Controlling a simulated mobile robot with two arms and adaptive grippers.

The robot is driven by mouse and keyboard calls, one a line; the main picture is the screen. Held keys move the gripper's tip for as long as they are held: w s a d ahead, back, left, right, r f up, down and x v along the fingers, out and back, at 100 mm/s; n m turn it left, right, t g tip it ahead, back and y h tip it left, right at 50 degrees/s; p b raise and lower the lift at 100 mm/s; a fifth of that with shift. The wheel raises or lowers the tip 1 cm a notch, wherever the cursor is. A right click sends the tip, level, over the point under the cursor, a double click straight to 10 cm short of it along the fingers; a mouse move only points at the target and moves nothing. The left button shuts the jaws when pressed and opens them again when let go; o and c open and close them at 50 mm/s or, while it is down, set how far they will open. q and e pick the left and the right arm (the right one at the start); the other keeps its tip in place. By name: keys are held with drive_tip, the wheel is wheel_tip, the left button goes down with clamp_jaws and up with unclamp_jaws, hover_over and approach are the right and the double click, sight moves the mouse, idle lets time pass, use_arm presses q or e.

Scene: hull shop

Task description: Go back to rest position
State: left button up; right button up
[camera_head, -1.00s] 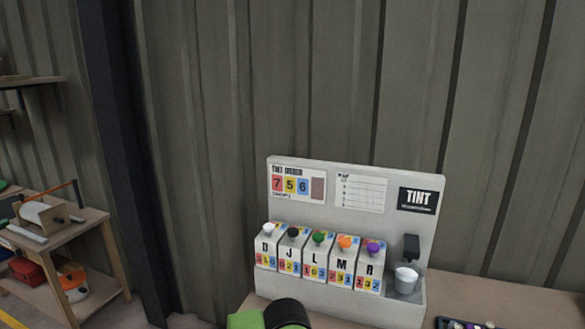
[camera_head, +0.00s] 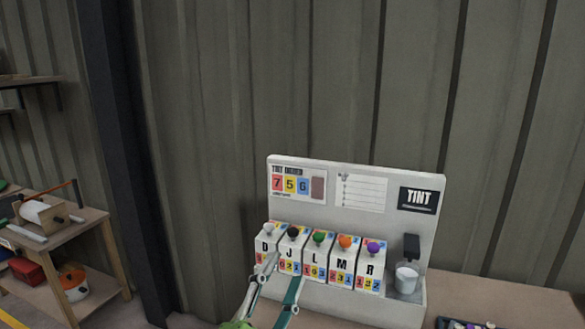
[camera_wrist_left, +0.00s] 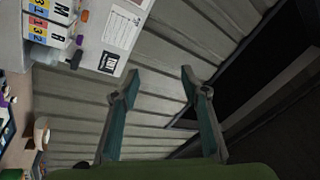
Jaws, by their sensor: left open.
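My left gripper (camera_head: 284,284) comes up from the bottom of the head view, in front of the left part of the tint station (camera_head: 352,210). It is open and empty, its two fingers apart. In the left wrist view the open fingers (camera_wrist_left: 158,88) have only the ribbed wall and dark post behind them. The station holds a row of lettered canisters, D, J, L, M and R (camera_head: 369,270), with coloured knobs. The left fingertips overlap the lower front of the D and J canisters in the picture; I cannot tell whether they touch. My right gripper is not in view.
A white cup (camera_head: 406,278) stands at the station's right end. A dark tray (camera_head: 450,323) lies at the bench's lower right. A wooden cart (camera_head: 84,232) with tools stands at the left. A dark post (camera_head: 128,160) rises before the ribbed wall.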

use_arm(q)
drive_tip(key=s+a+f+n+g+y, duration=0.4)
drive_tip(key=a+f, duration=0.3)
drive_tip(key=f, duration=0.4)
drive_tip(key=s+a+f+n+g+y, duration=0.2)
drive_tip(key=a+f+n+g+y, duration=0.15)
drive_tip(key=a+f+n, duration=0.55)
drive_tip(key=s+a+f+g, duration=0.1)
drive_tip(key=s+f+g, duration=0.5)
drive_tip(key=s, duration=0.4)
drive_tip(key=s+a+f+g, duration=0.2)
drive_tip(key=s+f+g, duration=0.1)
drive_tip(key=s+f, duration=0.6)
drive_tip(key=s+f+g, duration=0.1)
drive_tip(key=s+f, duration=0.1)
drive_tip(key=f, duration=1.2)
drive_tip(key=s+f, duration=0.2)
drive_tip(key=f, duration=1.1)
drive_tip(key=s+a+f+g, duration=0.1)
drive_tip(key=s+a+f, duration=0.1)
drive_tip(key=s+f, duration=1.3)
drive_tip(key=shift+s+a, duration=0.25)
drive_tip(key=shift+s, duration=0.25)
